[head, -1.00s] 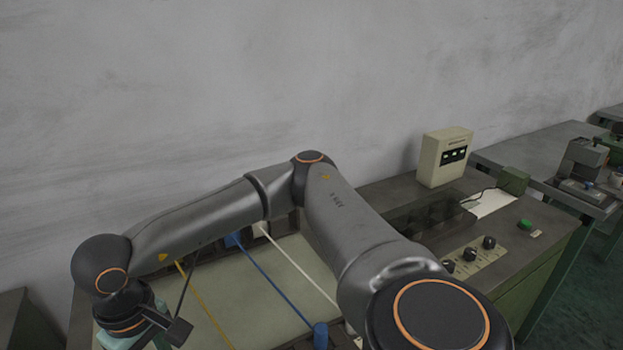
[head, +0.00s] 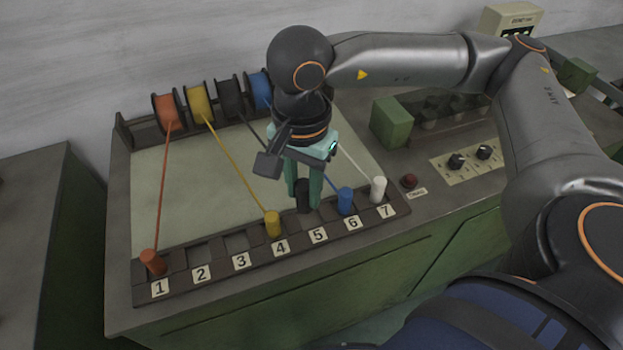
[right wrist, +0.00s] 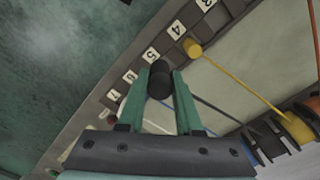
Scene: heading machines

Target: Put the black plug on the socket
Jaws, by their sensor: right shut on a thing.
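My right gripper (head: 303,202) points down, shut on the black plug (head: 303,190), which stands upright between its green fingers. The plug is at the numbered socket strip (head: 208,275), at or just above the place behind label 5 (head: 318,236). I cannot tell whether it is seated. In the right wrist view the black plug (right wrist: 159,84) sits between the fingertips, beside the label 5 (right wrist: 152,54). A dark cord (head: 252,130) runs from the black spool (head: 232,98) toward the plug, partly hidden by the gripper. My left gripper is not in view.
The orange plug (head: 153,262) is at 1, the yellow plug (head: 272,224) at 4, the blue plug (head: 345,201) at 6 and the white plug (head: 378,189) at 7. Places 2 and 3 look empty. A green block (head: 391,123) and a red button (head: 409,181) are to the right.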

